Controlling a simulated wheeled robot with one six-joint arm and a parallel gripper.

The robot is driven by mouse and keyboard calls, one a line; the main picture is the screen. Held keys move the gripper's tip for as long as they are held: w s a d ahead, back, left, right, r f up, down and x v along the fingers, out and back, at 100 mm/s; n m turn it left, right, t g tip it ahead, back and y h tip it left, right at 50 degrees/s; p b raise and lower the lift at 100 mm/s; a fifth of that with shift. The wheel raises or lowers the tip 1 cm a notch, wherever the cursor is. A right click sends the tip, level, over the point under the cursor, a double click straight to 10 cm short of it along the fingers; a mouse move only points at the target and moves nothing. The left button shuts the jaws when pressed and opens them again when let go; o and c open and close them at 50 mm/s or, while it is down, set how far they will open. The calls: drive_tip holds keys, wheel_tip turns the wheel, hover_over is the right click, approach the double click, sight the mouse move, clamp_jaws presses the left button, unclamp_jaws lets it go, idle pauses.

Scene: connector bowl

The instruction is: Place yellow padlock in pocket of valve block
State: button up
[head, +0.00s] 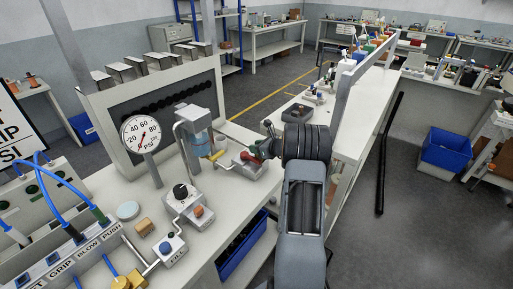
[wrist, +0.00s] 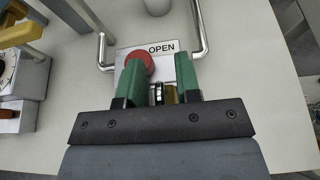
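My gripper (wrist: 160,75) has its green fingers apart over the valve block, which carries a white OPEN label (wrist: 161,48) and a red knob (wrist: 139,60). In the head view the valve block (head: 247,170) lies just left of my gripper (head: 262,151). A small brass and silver piece (wrist: 166,94) shows between the fingers, partly hidden by the palm; I cannot tell whether it is gripped or part of the block. I cannot identify the yellow padlock for certain. A yellow part (head: 217,155) shows beside the blue-bowled unit; yellow also shows in the wrist view's top left.
Bent metal rails (wrist: 198,32) flank the block. A pressure gauge (head: 141,134), the blue-bowled unit (head: 196,126) and a black-knobbed valve (head: 181,192) stand to the left. Brass parts (head: 123,283) sit at the front. The bench right of the block looks clear in the wrist view.

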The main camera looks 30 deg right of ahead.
drive_tip(key=shift+r, duration=0.25)
drive_tip(key=shift+s+d, duration=0.2)
drive_tip(key=shift+s, duration=0.15)
drive_tip(key=b+v, duration=0.1)
drive_tip(key=v, duration=0.9)
drive_tip(key=s+a+r+n+g, duration=0.2)
drive_tip(key=a+n, duration=0.3)
drive_tip(key=a, duration=0.3)
drive_tip(key=s+a+r+n+g+y, duration=0.1)
drive_tip(key=s+a+n+g, duration=0.15)
drive_tip(key=a+n, duration=0.4)
drive_tip(key=s+a+r+n+g, duration=0.2)
drive_tip(key=a+n+g, duration=0.15)
drive_tip(key=a, duration=0.55)
drive_tip(key=s+a+n+h, duration=0.1)
drive_tip(key=s+a+n, duration=0.1)
drive_tip(key=s+n, duration=0.2)
drive_tip(key=s+a+n+h, duration=0.2)
drive_tip(key=s+n, duration=0.2)
drive_tip(key=n, duration=0.3)
drive_tip(key=s+a+n+h, duration=0.2)
drive_tip(key=s+a+n, duration=0.1)
drive_tip(key=s+n, duration=0.2)
drive_tip(key=shift+a+r+n+g, duration=0.1)
drive_tip(key=shift+r+n+g, duration=0.2)
drive_tip(key=shift+n, duration=0.4)
